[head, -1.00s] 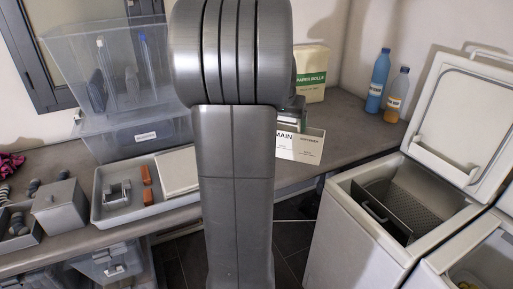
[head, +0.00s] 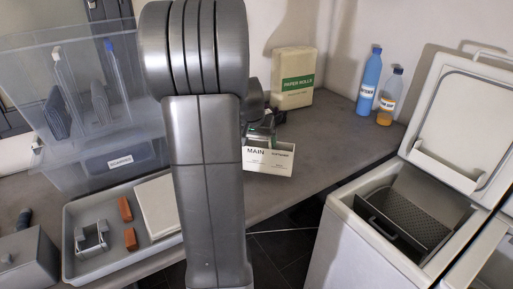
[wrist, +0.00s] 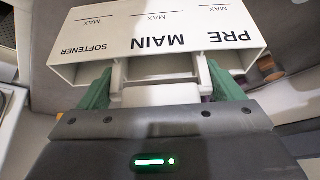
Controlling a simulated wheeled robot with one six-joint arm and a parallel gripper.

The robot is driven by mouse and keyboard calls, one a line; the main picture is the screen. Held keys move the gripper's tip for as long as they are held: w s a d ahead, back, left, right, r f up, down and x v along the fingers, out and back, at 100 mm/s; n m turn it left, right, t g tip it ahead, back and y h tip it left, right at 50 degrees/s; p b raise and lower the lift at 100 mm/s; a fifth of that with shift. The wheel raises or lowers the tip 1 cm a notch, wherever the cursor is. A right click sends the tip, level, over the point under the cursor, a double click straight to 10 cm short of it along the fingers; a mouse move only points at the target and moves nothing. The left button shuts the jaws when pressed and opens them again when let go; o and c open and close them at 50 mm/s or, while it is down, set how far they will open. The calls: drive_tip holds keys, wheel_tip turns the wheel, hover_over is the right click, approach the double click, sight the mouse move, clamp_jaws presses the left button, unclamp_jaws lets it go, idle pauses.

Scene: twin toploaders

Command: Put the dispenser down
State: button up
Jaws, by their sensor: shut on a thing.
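The dispenser (head: 268,161) is a white box-like drawer marked MAIN and SOFTENER on its face in the head view. In the wrist view the dispenser (wrist: 160,33) shows PRE, MAIN and SOFTENER with MAX lines, upside down. My gripper (wrist: 160,82) has green fingers on both sides of a white middle part of the dispenser and is shut on it. In the head view my gripper (head: 262,136) is partly hidden behind my arm. The dispenser appears near the counter's front edge; I cannot tell whether it touches the counter.
The grey counter (head: 335,145) has free room right of the dispenser. A paper rolls pack (head: 293,92), a blue bottle (head: 370,85) and an orange bottle (head: 389,100) stand behind. A tray (head: 90,265) and clear bin (head: 75,165) are left. An open toploader (head: 350,250) is right.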

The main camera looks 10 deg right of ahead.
drive_tip(key=shift+f, duration=1.5)
drive_tip(key=shift+f, duration=0.2)
drive_tip(key=o, duration=0.7)
drive_tip(key=shift+r, duration=0.1)
drive_tip(key=shift+r, duration=0.2)
drive_tip(key=v, duration=1.2)
drive_tip(key=shift+f, duration=0.1)
